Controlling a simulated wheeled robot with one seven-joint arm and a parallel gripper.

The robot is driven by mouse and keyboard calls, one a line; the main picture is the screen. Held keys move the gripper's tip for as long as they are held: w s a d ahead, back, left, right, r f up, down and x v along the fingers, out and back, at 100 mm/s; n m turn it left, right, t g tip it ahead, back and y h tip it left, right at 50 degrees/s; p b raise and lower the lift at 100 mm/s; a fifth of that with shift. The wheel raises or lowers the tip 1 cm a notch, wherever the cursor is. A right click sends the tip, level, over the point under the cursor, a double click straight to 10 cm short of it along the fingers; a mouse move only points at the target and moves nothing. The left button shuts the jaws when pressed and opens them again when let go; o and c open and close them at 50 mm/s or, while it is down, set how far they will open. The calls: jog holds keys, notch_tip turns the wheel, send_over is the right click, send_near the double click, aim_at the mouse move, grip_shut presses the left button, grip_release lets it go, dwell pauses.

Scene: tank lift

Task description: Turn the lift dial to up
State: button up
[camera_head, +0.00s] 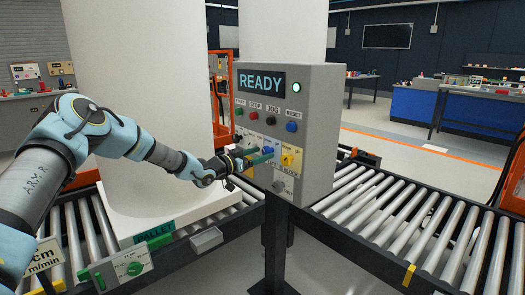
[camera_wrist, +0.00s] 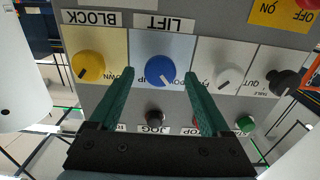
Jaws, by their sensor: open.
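The blue lift dial (camera_wrist: 160,70) sits on a light blue plate under the word LIFT, which is upside down in the wrist view. A small mark shows on its face, and a partly covered label beside it reads like UP. In the head view the dial (camera_head: 270,150) is on the grey control panel (camera_head: 318,130). My gripper (camera_wrist: 158,74) is open, with one teal finger on each side of the dial. A gap shows between dial and fingers. In the head view my gripper (camera_head: 262,157) is close to the panel face.
A yellow BLOCK dial (camera_wrist: 88,66) and a white dial (camera_wrist: 230,77) flank the lift dial. Several buttons and a READY display (camera_head: 261,82) are above it on the panel. Roller conveyors (camera_head: 400,215) run on both sides. A large white cylinder (camera_head: 140,90) stands behind my arm.

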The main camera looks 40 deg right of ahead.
jog(key=shift+d, duration=0.75)
jog(key=shift+c, duration=0.3)
grip_shut()
jog(key=shift+f+b, duration=0.1)
jog(key=shift+b, duration=0.25)
jog(key=m+b, duration=1.6)
jog(key=b, duration=0.8)
